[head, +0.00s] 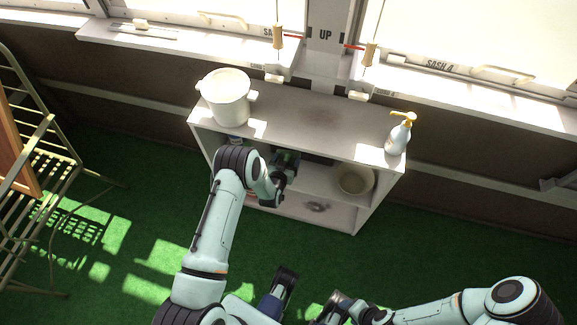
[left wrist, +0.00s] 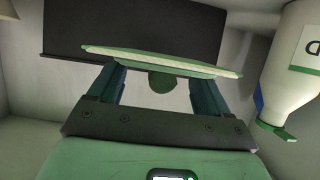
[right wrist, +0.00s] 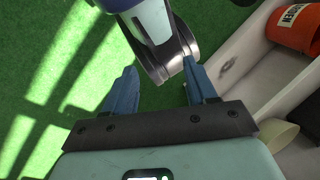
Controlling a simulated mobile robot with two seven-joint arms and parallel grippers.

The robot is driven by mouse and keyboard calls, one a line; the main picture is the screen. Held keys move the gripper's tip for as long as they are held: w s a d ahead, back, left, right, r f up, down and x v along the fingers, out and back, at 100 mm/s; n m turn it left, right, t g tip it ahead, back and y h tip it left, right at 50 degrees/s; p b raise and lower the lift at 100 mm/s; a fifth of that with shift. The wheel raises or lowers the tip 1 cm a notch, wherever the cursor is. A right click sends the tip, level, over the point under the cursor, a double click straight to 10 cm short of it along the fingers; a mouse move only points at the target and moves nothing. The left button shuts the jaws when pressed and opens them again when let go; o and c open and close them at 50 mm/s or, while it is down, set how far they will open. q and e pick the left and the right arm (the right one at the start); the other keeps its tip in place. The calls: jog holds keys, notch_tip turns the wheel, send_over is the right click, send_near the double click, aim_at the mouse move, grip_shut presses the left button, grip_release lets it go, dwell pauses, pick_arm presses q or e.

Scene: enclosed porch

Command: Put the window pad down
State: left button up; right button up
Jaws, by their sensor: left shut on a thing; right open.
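The window pad (left wrist: 165,63) is a thin board with a green edge, a pale layer and a round green knob. It shows in the left wrist view, held across the fingertips of my left gripper (left wrist: 158,88), which is shut on it. In the head view my left gripper (head: 286,168) reaches into the left part of the low shelf unit (head: 300,115), under its top board. The pad cannot be made out there. My right gripper (right wrist: 160,85) is open and empty over the green floor, in front of the shelf unit.
A white bucket (head: 227,100) and a spray bottle (head: 398,135) stand on the unit's top. A cream bowl (head: 355,180) sits inside at right. Near the pad are a dark panel (left wrist: 135,25) and white bottle (left wrist: 290,65). An orange container (right wrist: 295,25) shows in the right wrist view.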

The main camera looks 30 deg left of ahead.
pick_arm(q)
jog(key=f, duration=0.3)
jog(key=shift+s+d+f+b, duration=0.1)
jog(key=shift+s+f+b, duration=0.1)
jog(key=shift+f+b, duration=0.15)
notch_tip(320, 180, down, 4)
jog(key=shift+f+b, duration=0.15)
jog(key=shift+b, duration=0.55)
jog(key=shift+f, duration=0.1)
jog(key=shift+w, duration=0.1)
pick_arm(e)
jog(key=shift+t+h, duration=0.3)
jog(key=shift+t, duration=0.3)
jog(key=w+d+f, duration=0.2)
jog(key=w+f, duration=0.1)
jog(key=shift+w, duration=0.2)
